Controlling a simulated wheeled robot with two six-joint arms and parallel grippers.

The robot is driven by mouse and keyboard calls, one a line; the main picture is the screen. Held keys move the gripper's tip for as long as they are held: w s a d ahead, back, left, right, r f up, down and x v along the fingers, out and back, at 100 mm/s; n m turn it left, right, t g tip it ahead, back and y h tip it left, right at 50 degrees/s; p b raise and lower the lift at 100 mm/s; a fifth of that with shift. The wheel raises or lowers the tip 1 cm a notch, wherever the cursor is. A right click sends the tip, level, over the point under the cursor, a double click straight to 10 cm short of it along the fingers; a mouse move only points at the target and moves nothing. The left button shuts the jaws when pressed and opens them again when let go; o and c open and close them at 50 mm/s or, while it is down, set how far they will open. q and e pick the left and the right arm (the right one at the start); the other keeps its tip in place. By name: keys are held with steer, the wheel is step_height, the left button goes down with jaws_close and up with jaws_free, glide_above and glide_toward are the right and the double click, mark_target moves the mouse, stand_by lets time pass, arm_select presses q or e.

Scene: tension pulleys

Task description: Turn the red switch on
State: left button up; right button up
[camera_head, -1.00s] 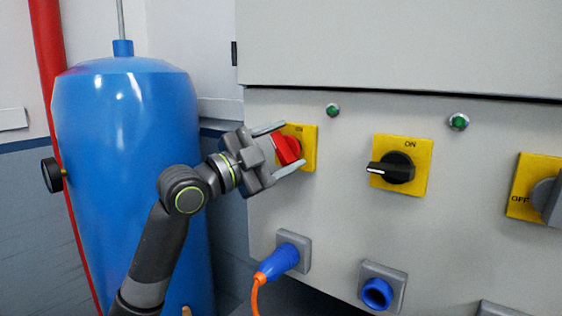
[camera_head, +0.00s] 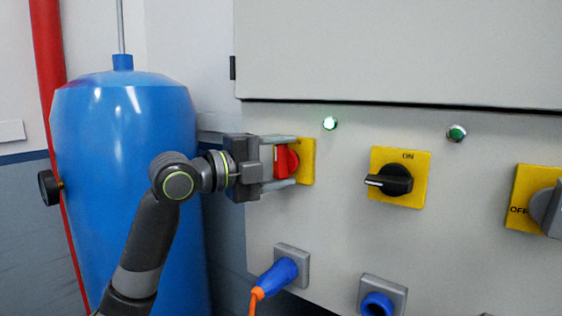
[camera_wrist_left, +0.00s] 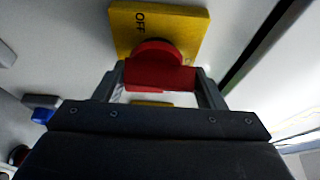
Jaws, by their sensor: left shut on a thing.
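The red switch (camera_head: 284,161) sits on a yellow plate (camera_head: 307,162) on the grey cabinet front. The green lamp (camera_head: 330,123) above it is lit. My left gripper (camera_head: 283,160) reaches in from the left, with one finger above and one below the red knob. In the left wrist view the fingers are on both sides of the red knob (camera_wrist_left: 160,70), shut on it. The word OFF shows on the yellow plate (camera_wrist_left: 190,28) there. My right gripper is not in view.
A black switch (camera_head: 392,180) is to the right, under an unlit green lamp (camera_head: 456,133). A blue plug (camera_head: 278,275) with an orange cable and a blue socket (camera_head: 377,304) are below. A blue tank (camera_head: 125,190) stands at left.

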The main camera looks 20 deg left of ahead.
arm_select(q)
steer(key=shift+f, duration=0.1)
stand_by(0.3)
steer(key=o, duration=1)
steer(key=b+v, duration=0.6)
steer(key=v, duration=1.1)
steer(key=shift+a, duration=0.2)
